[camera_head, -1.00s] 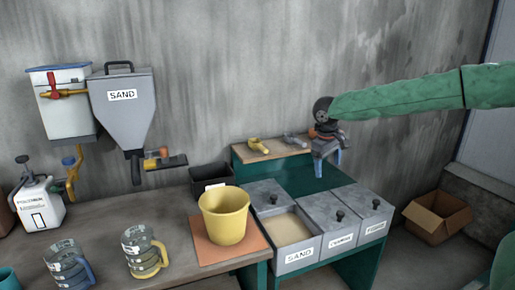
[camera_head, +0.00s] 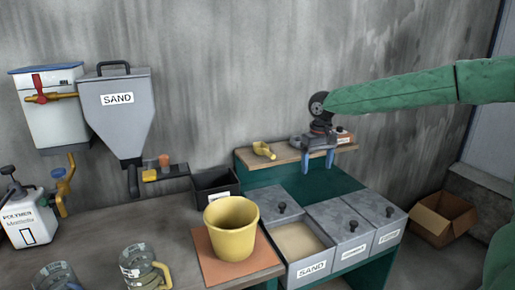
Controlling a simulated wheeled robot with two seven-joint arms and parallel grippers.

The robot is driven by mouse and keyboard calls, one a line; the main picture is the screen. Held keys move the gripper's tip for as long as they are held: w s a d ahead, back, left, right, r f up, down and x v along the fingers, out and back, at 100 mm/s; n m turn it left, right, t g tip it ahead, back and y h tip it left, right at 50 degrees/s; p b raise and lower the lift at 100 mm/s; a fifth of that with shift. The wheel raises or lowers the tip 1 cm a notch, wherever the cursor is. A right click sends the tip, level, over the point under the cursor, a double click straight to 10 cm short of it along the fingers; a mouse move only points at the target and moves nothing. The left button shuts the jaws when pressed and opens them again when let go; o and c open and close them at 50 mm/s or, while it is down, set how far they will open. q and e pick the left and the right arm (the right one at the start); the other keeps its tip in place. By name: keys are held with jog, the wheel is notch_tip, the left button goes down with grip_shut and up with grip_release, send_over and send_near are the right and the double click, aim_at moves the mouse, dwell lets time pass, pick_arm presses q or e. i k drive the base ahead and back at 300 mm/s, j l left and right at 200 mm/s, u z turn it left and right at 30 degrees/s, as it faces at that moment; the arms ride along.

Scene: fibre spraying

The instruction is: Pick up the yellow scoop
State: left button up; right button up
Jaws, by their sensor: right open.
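The yellow scoop (camera_head: 264,150) lies on the wooden top of the small raised shelf (camera_head: 247,159) against the wall. My right gripper (camera_head: 319,172) is to the right of the scoop, in front of the shelf. Its blue fingers point down, apart and empty. The gripper and wrist hide the part of the shelf where the grey scoop lay. My left gripper is not in view.
Grey bins stand below the shelf, the sand bin (camera_head: 299,241) open and the others lidded. A yellow bucket (camera_head: 231,230) stands on an orange mat, with a black box (camera_head: 214,188) behind it. A cardboard box (camera_head: 440,218) is on the floor at right.

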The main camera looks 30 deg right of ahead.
aim_at(266, 152)
jog(key=i, duration=1.15)
